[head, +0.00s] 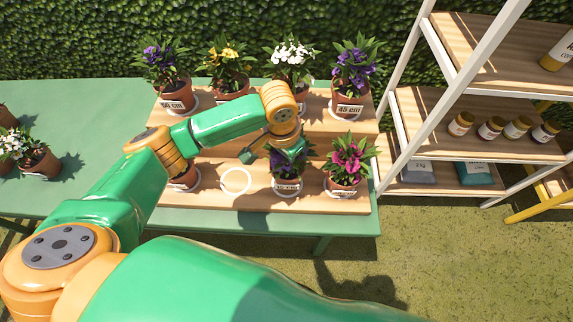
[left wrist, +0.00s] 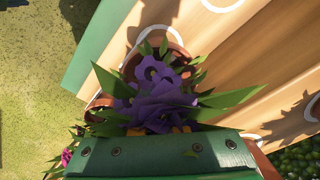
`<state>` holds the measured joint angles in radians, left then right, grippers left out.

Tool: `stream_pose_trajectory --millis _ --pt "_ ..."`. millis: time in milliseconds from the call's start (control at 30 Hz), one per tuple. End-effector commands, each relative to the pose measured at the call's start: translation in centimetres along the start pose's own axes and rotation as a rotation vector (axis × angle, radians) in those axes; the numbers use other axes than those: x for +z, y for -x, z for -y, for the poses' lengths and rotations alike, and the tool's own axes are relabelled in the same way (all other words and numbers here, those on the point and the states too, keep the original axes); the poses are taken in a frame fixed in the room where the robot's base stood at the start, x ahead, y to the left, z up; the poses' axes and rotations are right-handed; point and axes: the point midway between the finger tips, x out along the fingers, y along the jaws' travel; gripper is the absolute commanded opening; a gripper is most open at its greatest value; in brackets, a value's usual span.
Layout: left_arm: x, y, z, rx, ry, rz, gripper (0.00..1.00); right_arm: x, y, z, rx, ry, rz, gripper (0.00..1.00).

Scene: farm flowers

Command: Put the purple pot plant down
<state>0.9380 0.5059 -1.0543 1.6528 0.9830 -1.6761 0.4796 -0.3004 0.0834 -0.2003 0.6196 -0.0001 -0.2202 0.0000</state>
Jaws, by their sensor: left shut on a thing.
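The purple pot plant (head: 287,187) is at the front step of the wooden stand, right of the empty white ring. Its terracotta pot carries a white label. My left gripper (head: 276,152) is over it from above, shut on it; the fingers are mostly hidden by the wrist and leaves. In the left wrist view the purple flowers (left wrist: 160,105) fill the middle, above a green part of my gripper (left wrist: 165,155), with part of the pot rim behind. I cannot tell whether the pot's base touches the step. My right gripper is not in view.
The empty white ring (head: 235,180) lies left of the held pot. A pink pot plant (head: 346,163) stands close on its right. Purple, yellow and white pot plants line the back step (head: 320,105). A white-framed shelf (head: 405,130) stands at the right.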

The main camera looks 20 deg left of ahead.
Motion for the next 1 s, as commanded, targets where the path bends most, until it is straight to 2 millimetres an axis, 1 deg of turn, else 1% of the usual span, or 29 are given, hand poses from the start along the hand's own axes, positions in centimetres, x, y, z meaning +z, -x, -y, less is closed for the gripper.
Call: stream_pose_trajectory --millis 33,133,433,500,567,867,967,1000 --pt "0.2 -0.7 0.1 -0.001 0.002 0.004 0.0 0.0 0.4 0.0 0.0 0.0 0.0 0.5" --pt "0.3 -1.8 0.1 -0.001 0.0 0.003 0.0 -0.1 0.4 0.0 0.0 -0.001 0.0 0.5" --pt "0.3 -2.1 0.1 -0.001 0.001 0.0 0.0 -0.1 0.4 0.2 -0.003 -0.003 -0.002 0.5" --pt "0.3 -2.1 0.1 -0.001 0.001 0.001 0.23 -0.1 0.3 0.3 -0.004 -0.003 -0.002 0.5" --pt "0.3 -2.1 0.1 -0.001 0.0 0.001 0.39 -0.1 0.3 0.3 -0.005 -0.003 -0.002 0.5" --pt "0.3 -2.0 0.1 -0.001 0.001 0.001 0.39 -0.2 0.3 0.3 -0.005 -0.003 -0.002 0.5" --pt "0.2 -0.6 0.1 0.001 0.0 -0.002 0.39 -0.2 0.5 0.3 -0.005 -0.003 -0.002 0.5" --pt "0.2 0.5 0.1 0.0 0.0 -0.004 0.39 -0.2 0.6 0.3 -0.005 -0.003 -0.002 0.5"
